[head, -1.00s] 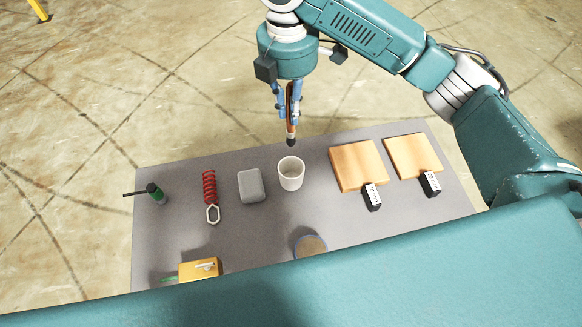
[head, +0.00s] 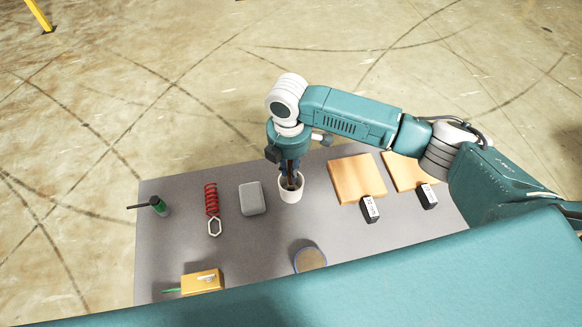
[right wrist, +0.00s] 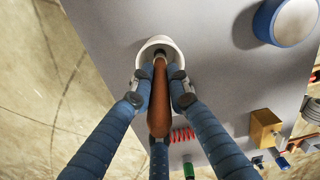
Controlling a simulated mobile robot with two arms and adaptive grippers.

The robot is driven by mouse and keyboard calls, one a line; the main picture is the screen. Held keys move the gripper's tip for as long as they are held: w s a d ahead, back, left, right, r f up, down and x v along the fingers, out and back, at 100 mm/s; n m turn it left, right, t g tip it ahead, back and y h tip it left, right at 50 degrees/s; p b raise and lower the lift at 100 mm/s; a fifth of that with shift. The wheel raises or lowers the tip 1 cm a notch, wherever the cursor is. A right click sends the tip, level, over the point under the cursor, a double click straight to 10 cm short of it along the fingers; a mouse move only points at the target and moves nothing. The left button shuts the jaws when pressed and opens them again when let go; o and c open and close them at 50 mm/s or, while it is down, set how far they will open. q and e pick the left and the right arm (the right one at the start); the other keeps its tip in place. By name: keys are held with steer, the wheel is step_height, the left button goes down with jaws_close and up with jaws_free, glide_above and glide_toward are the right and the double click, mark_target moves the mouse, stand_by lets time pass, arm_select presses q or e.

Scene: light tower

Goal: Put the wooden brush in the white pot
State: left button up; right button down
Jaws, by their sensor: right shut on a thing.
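The white pot (head: 291,194) stands upright on the grey table, and its rim also shows in the right wrist view (right wrist: 160,40). My right gripper (head: 290,174) is right over the pot, pointing down. In the right wrist view its fingers (right wrist: 160,80) are shut on the wooden brush (right wrist: 160,105), a brown handle held lengthwise between them. The brush's far end reaches into the pot's mouth; its tip is hidden, so I cannot tell whether it touches the bottom. My left gripper is not in view.
On the grey table (head: 240,245), a grey block (head: 251,198) and a red coil tool (head: 211,200) lie left of the pot. Wooden boards (head: 355,178) with black boxes (head: 370,210) lie right. A round blue-rimmed container (head: 309,260) and a yellow box (head: 202,281) are nearer.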

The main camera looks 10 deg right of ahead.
steer(key=shift+f, duration=0.2)
steer(key=c, duration=1.7)
jaws_free()
steer(key=shift+o, duration=0.2)
steer(key=r+b, duration=0.1)
steer(key=r, duration=0.4)
steer(key=r+b, duration=0.1)
steer(key=r, duration=0.5)
steer(key=shift+a+r, duration=0.2)
steer(key=shift+r, duration=0.45)
